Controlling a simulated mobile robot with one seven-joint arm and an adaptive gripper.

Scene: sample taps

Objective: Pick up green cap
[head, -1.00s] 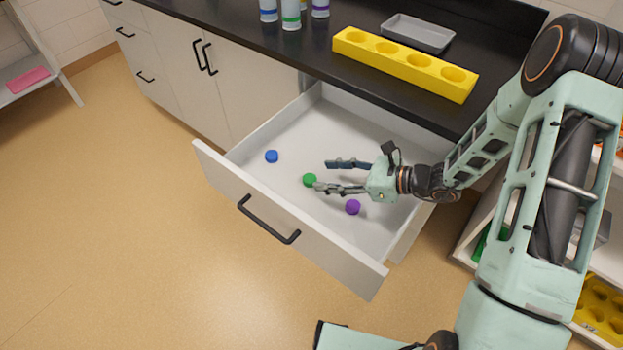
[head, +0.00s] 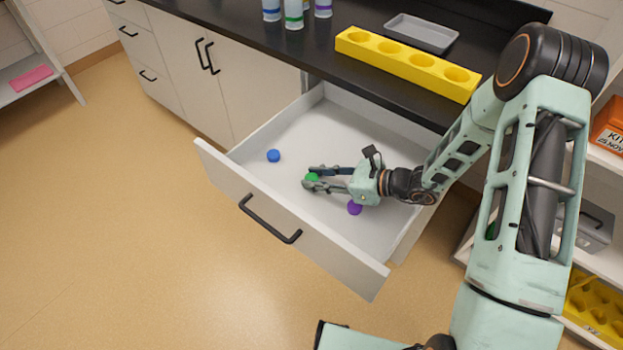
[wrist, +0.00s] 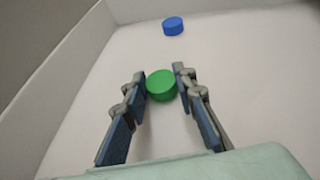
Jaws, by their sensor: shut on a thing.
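The green cap (head: 312,177) is in the open white drawer, between the fingertips of my gripper (head: 310,178). In the wrist view the green cap (wrist: 161,85) sits between the two finger pads, and my gripper (wrist: 160,84) is shut on it. The cap is at or close to the drawer floor; I cannot tell whether it is lifted. In the head view the fingers hide part of it.
A blue cap (head: 273,155) lies further left in the drawer (head: 335,262). A purple cap (head: 355,208) lies just below my gripper. A yellow rack (head: 400,65), a grey tray (head: 422,33) and bottles (head: 293,14) stand on the black counter.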

